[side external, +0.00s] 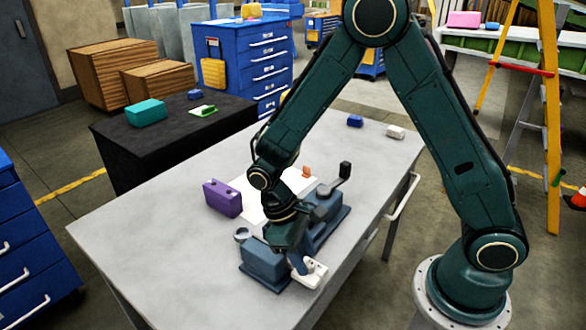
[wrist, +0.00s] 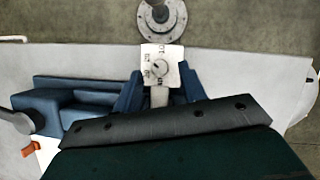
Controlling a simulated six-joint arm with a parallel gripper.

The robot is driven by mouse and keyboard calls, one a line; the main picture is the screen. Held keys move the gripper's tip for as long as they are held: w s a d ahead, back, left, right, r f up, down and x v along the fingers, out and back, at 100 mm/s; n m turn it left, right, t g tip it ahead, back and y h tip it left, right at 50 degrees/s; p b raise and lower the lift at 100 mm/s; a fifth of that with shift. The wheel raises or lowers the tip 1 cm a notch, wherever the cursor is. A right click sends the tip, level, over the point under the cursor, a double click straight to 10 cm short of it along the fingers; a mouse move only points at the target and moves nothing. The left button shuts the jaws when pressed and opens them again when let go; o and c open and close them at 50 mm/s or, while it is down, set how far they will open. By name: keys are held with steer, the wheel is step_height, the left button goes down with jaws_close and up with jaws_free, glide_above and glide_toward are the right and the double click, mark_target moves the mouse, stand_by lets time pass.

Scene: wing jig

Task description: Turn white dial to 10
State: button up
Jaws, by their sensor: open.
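The white dial (side external: 313,274) sits on a white plate at the near end of the blue-grey jig (side external: 265,262). In the wrist view the white dial (wrist: 160,66) has a round centre with a dark mark and black numbers around it. My gripper (side external: 299,266) is low over this end of the jig, beside the dial. In the wrist view my gripper (wrist: 160,92) is open, with one blue finger on each side of the plate's lower part. Contact with the dial cannot be told.
A purple box (side external: 222,198) stands on the grey table (side external: 160,220) left of the jig. A black-knobbed crank (side external: 345,170) rises at the jig's far end, near a small orange piece (side external: 306,172). Blue and white blocks lie at the back right. The table's left front is clear.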

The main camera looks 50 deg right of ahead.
steer(key=shift+s+f, duration=0.25)
steer(key=shift+f, duration=0.4)
jaws_close()
steer(key=shift+d+m, duration=0.1)
steer(key=shift+m, duration=0.2)
steer(key=m, duration=0.1)
steer(key=m+y, duration=0.1)
steer(key=m, duration=0.1)
steer(key=m+y, duration=0.1)
steer(key=m, duration=0.1)
steer(key=shift+d, duration=0.25)
steer(key=m+y, duration=0.1)
steer(key=m, duration=0.2)
steer(key=m+t+y, duration=0.1)
steer(key=m, duration=0.2)
steer(key=shift+d, duration=0.2)
steer(key=shift+m, duration=0.3)
